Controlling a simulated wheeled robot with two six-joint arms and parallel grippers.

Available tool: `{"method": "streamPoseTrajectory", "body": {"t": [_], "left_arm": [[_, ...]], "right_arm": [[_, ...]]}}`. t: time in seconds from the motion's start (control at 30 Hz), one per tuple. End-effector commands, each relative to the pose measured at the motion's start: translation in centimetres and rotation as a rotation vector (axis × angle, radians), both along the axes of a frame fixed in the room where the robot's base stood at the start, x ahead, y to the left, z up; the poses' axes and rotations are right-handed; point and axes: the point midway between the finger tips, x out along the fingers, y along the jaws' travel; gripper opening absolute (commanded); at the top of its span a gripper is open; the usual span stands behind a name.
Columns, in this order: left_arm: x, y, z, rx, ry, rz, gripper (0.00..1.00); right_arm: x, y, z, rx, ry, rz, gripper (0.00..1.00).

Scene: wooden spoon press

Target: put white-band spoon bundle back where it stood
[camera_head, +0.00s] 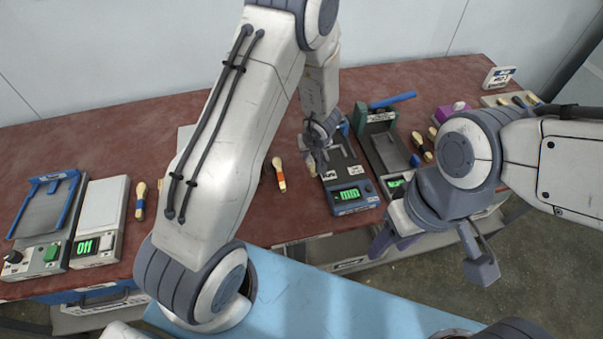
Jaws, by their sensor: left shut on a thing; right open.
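My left gripper (318,148) is over the middle of the table, shut on a small tan wooden thing (310,167), likely a spoon bundle. Most of it is hidden by the fingers, and I cannot make out its band. It is at the left edge of a dark scale (352,194) with a green display; I cannot tell whether it touches it. My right gripper (430,252) is open and empty, in front of the table's right part. An orange-banded bundle (279,176) lies left of the scale. A blue-banded bundle (140,198) lies farther left.
A press with a blue handle (391,100) stands right of the scale. A blue-framed press (45,215) and a white scale (103,205) stand at the left. More bundles (419,143), a purple block (461,106) and a sign (498,77) are at the right. The back left is clear.

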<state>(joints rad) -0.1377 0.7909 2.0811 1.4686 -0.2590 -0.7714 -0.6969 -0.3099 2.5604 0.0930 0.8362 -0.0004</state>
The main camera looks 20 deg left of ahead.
Motion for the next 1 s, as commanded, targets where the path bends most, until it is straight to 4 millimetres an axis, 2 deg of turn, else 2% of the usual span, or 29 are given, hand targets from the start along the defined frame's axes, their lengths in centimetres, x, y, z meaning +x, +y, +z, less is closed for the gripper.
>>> {"method": "streamPoseTrajectory", "body": {"t": [0.03,0.2,0.33,0.57,0.97,1.0], "left_arm": [[-0.2,1.0,-1.2,0.000,0.000,0.003,0.00],[-0.5,2.4,-1.6,-0.001,-0.001,0.001,0.00],[-0.6,2.6,-2.3,-0.001,0.001,-0.001,0.00],[-0.6,2.5,-5.6,0.000,0.001,-0.002,0.00],[-0.5,2.5,-5.9,0.000,0.000,-0.002,0.00],[-0.5,2.5,-5.8,0.000,0.000,-0.001,0.29]], "right_arm": [[0.0,0.0,-1.4,0.000,0.000,0.000,0.50],[0.0,0.0,-2.2,0.000,0.000,0.000,0.50],[0.0,0.0,-2.8,0.001,-0.001,0.000,0.50],[0.0,0.0,-5.2,0.000,0.000,0.000,0.50],[0.0,0.0,-5.3,0.001,-0.001,0.000,0.50],[0.0,0.0,-5.2,0.001,-0.001,0.000,0.50]]}}
